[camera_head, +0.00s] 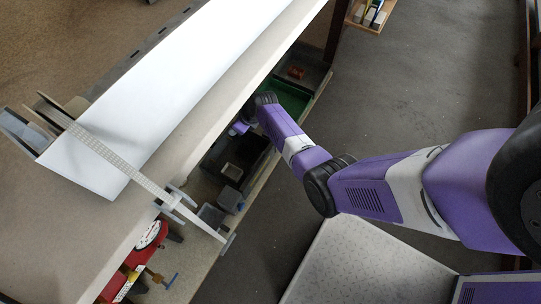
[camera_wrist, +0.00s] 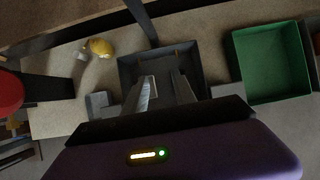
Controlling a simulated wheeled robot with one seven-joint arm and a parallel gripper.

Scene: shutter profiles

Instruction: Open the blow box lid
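In the wrist view, my gripper (camera_wrist: 164,85) has its two grey fingers apart, with nothing seen between them. They point toward a dark grey box (camera_wrist: 190,56), which looks open at the top, and partly cover it. I cannot tell for certain whether this is the blow box, and no lid can be made out clearly. In the head view, my purple arm reaches down to the low shelf beside the long table, and my gripper is mostly hidden there by the table edge and my wrist.
A green box (camera_wrist: 235,66) stands right of the grey box, and a small yellow object (camera_wrist: 100,47) lies to its left. In the head view, the table edge (camera_head: 215,103) overhangs the shelf. A red machine (camera_head: 137,262) stands at lower left.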

